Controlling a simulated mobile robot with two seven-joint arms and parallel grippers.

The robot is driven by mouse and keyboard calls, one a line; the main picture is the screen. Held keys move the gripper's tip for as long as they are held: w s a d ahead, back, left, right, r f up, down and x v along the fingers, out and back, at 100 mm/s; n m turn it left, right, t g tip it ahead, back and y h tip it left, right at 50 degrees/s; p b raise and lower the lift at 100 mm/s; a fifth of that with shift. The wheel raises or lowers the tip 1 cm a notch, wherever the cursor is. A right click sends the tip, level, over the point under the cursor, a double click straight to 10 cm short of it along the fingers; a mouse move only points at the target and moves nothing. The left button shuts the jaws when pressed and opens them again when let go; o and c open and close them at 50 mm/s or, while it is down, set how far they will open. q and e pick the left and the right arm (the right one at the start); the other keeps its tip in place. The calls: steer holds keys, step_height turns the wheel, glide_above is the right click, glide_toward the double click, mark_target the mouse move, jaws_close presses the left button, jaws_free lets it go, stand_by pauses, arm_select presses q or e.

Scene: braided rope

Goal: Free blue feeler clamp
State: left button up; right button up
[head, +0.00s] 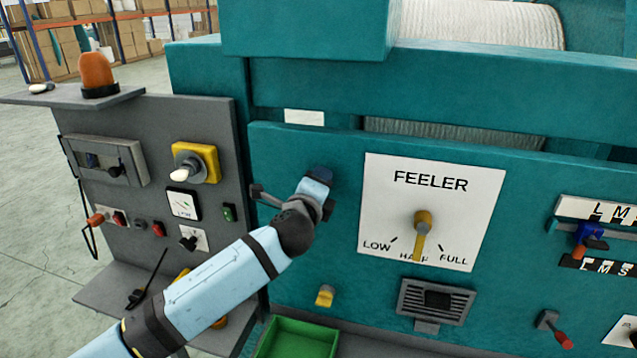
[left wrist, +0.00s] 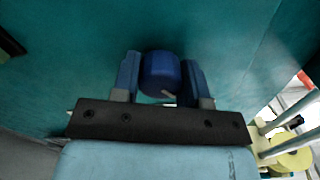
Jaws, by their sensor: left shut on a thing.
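The blue feeler clamp is a round blue knob (left wrist: 160,72) on the teal machine panel (left wrist: 90,60), with a small pale mark near its lower edge. In the left wrist view my left gripper (left wrist: 161,80) has one finger on each side of the knob and is shut on it. In the head view my left gripper (head: 320,176) is at the panel, left of the white FEELER plate (head: 385,190), and mostly hides the knob. The plate's yellow pointer (head: 422,232) points down toward HALF. My right gripper is not in view.
A grey control board (head: 140,210) with an orange lamp (head: 97,74) stands at the left. A yellow knob (head: 325,295), a grey vent box (head: 437,300) and a green tray (head: 298,335) are lower on the machine. A blue lever (head: 588,234) is at the right.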

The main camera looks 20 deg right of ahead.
arm_select(q)
steer(key=shift+m, duration=0.6)
steer(key=o, duration=0.9)
steer(key=shift+a, duration=0.1)
steer(key=shift+s+a, duration=0.15)
steer(key=shift+s, duration=0.15)
steer(key=b+v, duration=0.3)
steer(key=v, duration=1)
